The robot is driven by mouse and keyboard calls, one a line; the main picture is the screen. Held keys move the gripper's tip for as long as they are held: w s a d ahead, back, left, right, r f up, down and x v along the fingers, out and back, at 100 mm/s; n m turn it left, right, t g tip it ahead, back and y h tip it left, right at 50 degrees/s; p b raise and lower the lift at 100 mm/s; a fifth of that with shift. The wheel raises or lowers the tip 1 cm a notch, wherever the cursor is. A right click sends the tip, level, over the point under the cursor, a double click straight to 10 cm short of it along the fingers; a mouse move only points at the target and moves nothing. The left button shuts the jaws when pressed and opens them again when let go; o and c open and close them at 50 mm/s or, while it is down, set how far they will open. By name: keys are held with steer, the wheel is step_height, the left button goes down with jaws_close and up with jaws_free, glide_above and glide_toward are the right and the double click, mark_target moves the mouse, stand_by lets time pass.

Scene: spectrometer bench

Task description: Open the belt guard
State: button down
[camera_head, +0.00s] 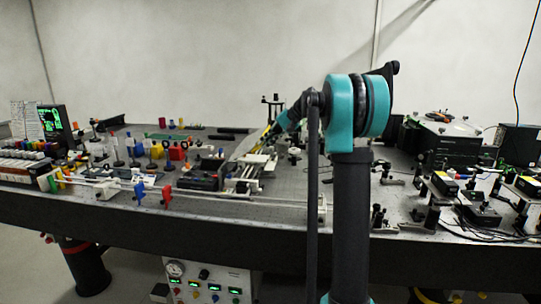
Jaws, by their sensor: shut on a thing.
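My arm reaches away over the bench to a small gripper (268,134) near the middle of the picture. The gripper is shut at the upper edge of a pale, tilted panel, which looks like the belt guard (246,146). A yellow strip shows beside the fingers. The panel stands at a slant above a low mechanism with light rails (243,172), so it looks raised at the gripper's side. The fingertips are too small to make out clearly, and the hinge side of the guard cannot be told.
The long dark bench (150,215) is crowded. A dark box (203,177) sits just left of the mechanism. Red and blue holders (140,191) stand on a rail at the front. Several mounts and a black instrument (452,147) fill the right side.

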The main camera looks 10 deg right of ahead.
steer(key=a+r+h, duration=0.1)
steer(key=a+r, duration=0.1)
steer(key=w+a+r+g+h, duration=0.1)
steer(key=a+r+h, duration=0.1)
steer(key=w+a+r+h, duration=0.1)
steer(key=a+r, duration=0.1)
steer(key=shift+r, duration=0.25)
steer(key=w+a+r+g+h, duration=0.1)
steer(key=w+a+r+h, duration=0.1)
steer(key=a, duration=0.6)
steer(key=shift+w+a+r+h, duration=0.2)
steer(key=shift+w+r+h, duration=0.2)
steer(key=shift+r, duration=0.35)
steer(key=c, duration=1.6)
jaws_free()
steer(key=shift+c, duration=0.2)
steer(key=shift+s+d, duration=0.1)
